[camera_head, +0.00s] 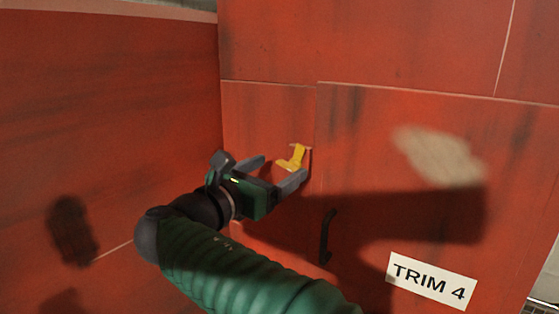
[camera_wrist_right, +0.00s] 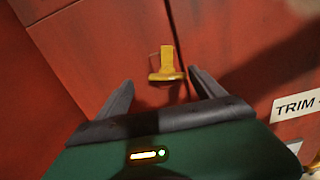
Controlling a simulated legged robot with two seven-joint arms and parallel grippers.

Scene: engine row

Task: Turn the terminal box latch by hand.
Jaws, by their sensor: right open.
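The yellow latch (camera_head: 293,159) sits on the red terminal box front, beside the vertical seam of a door panel. My right gripper (camera_head: 285,170) is open in front of it, its two dark fingers pointing toward the latch. In the right wrist view the latch (camera_wrist_right: 167,64) shows just beyond and between the open fingertips (camera_wrist_right: 160,78), nearer the right finger. I see no finger closed on it; whether one touches it I cannot tell. My left gripper is not in view.
A dark handle (camera_head: 326,237) stands out from the door panel below and right of the latch. A white TRIM 4 label (camera_head: 431,281) is at the lower right. A red wall (camera_head: 105,120) stands close on the left.

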